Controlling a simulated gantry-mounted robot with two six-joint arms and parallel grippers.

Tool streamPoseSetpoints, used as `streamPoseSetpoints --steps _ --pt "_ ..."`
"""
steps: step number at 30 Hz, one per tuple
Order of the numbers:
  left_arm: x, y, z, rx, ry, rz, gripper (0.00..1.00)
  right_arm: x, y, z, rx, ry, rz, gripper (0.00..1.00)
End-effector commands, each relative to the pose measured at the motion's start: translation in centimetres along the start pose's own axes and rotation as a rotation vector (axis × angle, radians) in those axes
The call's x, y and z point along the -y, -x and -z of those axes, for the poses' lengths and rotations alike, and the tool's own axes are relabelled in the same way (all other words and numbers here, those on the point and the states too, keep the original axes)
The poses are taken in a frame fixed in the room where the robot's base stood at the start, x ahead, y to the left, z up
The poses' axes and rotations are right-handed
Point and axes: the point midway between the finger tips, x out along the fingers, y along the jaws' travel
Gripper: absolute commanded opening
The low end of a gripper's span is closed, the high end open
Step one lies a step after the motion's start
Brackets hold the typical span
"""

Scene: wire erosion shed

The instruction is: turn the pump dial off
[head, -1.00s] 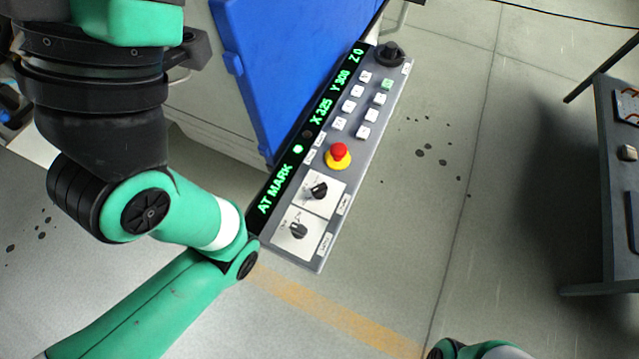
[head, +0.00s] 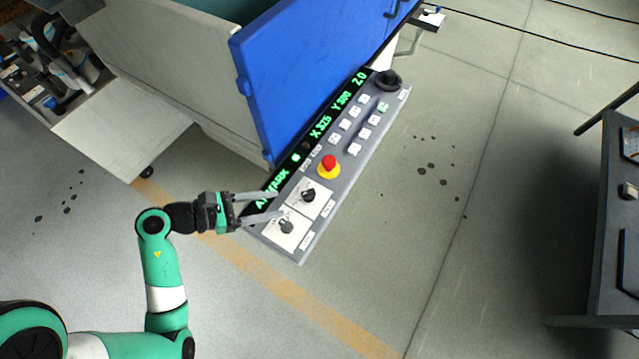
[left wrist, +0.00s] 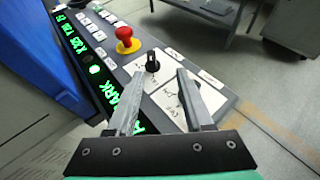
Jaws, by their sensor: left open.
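Two black rotary dials sit on white plates at the near end of the grey control panel (head: 352,172). The upper dial (head: 308,194) and the lower dial (head: 286,226) have small labels that I cannot read, so I cannot tell which is the pump's. My left gripper (head: 277,205) is open and empty, its fingers reaching over the panel's left edge near both dials. In the left wrist view the upper dial (left wrist: 152,62) stands upright beyond and between the fingertips (left wrist: 158,77). The lower dial is mostly hidden behind the right finger there. My right gripper is out of view.
A red emergency button on a yellow base (head: 328,166) and several white keys lie farther up the panel. A lit green display (head: 322,128) runs along its left side, beside a blue door (head: 300,75). Open floor lies right of the panel; a dark table (head: 620,230) stands far right.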

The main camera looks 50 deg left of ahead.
Motion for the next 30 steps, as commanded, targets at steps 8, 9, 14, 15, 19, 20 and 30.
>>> streamPoseSetpoints --steps 8,9,14,15,19,20,30 --pt "-0.8 0.2 0.2 0.001 0.016 -0.03 0.51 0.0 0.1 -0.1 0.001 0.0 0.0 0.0" --pt "-0.8 -0.2 0.3 0.001 0.015 -0.03 0.51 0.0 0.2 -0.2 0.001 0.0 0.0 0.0" --pt "-0.8 -3.1 0.4 0.003 0.013 -0.024 0.51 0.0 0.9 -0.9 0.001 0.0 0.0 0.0" --pt "-0.8 -4.1 0.4 0.002 0.011 -0.024 0.51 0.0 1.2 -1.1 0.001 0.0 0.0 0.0" --pt "-0.9 -7.1 0.4 0.003 0.012 -0.025 0.51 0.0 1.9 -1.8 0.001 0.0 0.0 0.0" --pt "-0.9 -7.7 0.4 0.004 0.012 -0.026 0.51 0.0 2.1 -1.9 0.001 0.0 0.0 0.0" --pt "-1.2 -11.0 0.0 0.004 0.015 -0.032 0.51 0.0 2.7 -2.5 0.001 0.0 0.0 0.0"
